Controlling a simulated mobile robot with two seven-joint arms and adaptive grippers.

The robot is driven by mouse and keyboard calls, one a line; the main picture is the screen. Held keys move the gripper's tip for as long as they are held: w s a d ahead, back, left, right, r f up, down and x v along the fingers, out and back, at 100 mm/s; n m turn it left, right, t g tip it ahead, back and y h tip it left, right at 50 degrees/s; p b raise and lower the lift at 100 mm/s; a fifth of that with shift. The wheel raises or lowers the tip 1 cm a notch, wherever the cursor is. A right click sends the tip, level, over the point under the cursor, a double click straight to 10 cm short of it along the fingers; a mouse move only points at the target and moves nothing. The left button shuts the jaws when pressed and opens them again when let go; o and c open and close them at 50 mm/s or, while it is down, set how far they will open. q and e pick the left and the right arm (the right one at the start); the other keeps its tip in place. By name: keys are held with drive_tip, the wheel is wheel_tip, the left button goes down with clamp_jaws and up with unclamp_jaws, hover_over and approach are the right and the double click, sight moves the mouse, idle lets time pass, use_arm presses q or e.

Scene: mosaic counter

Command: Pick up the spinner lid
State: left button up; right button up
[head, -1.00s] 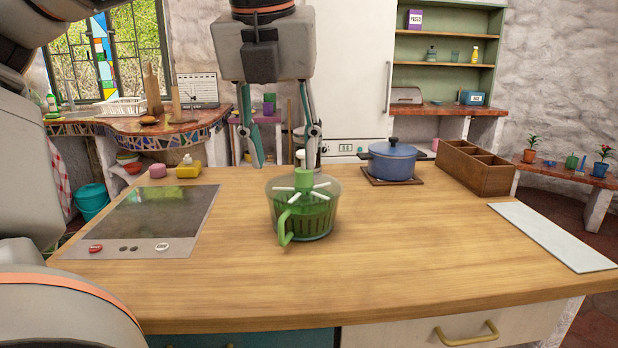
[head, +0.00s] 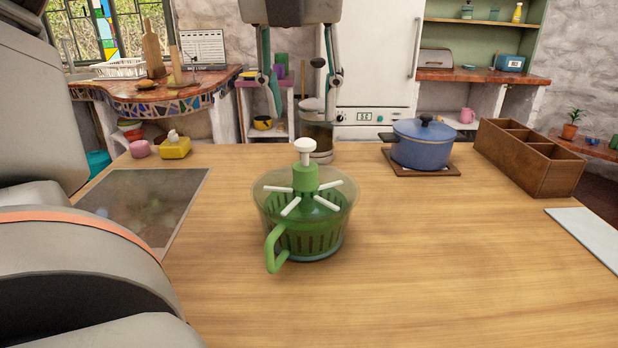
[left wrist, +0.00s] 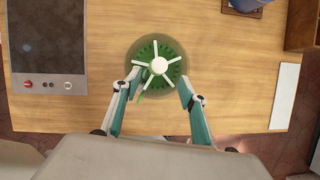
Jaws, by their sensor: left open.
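The salad spinner stands upright on the wooden counter, a clear bowl (head: 338,222) with a green basket and a green handle at its front left. The spinner lid (head: 305,180) sits on top, with a green hub, white spokes and a white knob. In the left wrist view the lid (left wrist: 158,66) shows from above, its knob and spokes just beyond the fingertips. My left gripper (head: 304,115) hangs fingers down above the spinner, open and empty; its fingers also show in the left wrist view (left wrist: 160,88), spread to either side of the lid's near part. My right gripper is not visible.
A dark cooktop (head: 140,208) lies to the left. A blue pot (head: 422,148) on a wooden trivet and a brown divided box (head: 530,158) stand at the back right. A pale board (head: 590,235) lies at the right edge. The counter around the spinner is clear.

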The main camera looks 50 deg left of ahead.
sight(305, 141)
use_arm(q)
drive_tip(key=b+x, duration=0.1)
drive_tip(key=x, duration=0.6)
drive_tip(key=shift+a+f, duration=0.1)
drive_tip(key=shift+f, duration=0.25)
clamp_jaws()
